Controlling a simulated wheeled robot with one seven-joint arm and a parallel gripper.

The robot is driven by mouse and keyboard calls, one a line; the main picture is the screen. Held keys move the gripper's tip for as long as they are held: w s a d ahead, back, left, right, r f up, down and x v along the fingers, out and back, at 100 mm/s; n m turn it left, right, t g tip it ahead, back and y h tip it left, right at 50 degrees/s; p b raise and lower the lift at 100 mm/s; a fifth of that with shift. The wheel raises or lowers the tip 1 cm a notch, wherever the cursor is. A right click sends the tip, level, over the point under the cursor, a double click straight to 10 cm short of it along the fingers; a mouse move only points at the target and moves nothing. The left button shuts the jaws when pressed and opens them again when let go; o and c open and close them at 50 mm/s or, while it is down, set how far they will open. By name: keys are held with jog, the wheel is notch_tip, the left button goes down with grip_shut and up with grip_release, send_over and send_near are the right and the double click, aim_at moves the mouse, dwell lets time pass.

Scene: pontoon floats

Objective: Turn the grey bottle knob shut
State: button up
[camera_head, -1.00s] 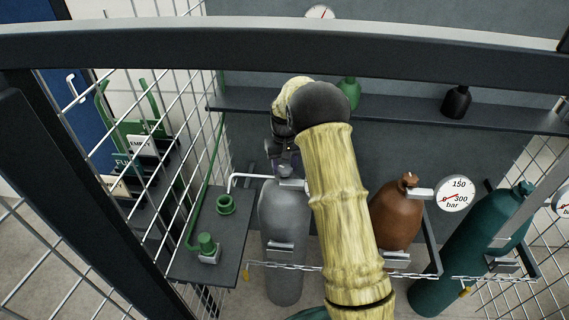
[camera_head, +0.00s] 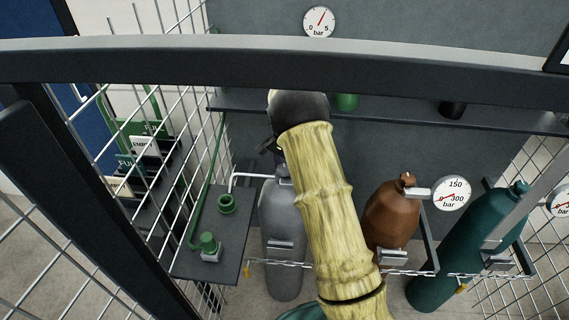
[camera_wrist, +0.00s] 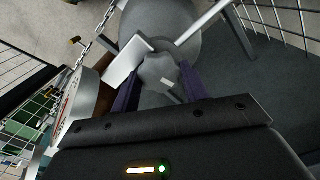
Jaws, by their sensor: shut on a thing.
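The grey bottle (camera_head: 283,215) stands upright behind a chain, left of my arm in the head view. Its top and grey knob are mostly hidden there by my arm. In the wrist view the grey knob (camera_wrist: 160,73) is a lobed grip with a small pale mark, above the grey bottle's shoulder (camera_wrist: 158,22). My gripper (camera_wrist: 158,84) has its two dark purple fingers on either side of the knob, shut on it. In the head view the fingers are hidden behind my arm.
A brown bottle (camera_head: 391,218) with a gauge (camera_head: 452,194) and a teal bottle (camera_head: 470,245) stand to the right. A dark side shelf (camera_head: 215,262) with green fittings is at left. A frame bar (camera_head: 300,62) crosses in front; mesh walls flank the bottles.

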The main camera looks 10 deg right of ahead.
jog(key=shift+m+p, duration=0.3)
jog(key=shift+m, duration=1)
jog(key=o, duration=1)
notch_tip(320, 180, up, 17)
jog(key=shift+r+b, duration=0.2)
jog(key=shift+b, duration=0.95)
jog(key=shift+w+f, duration=0.1)
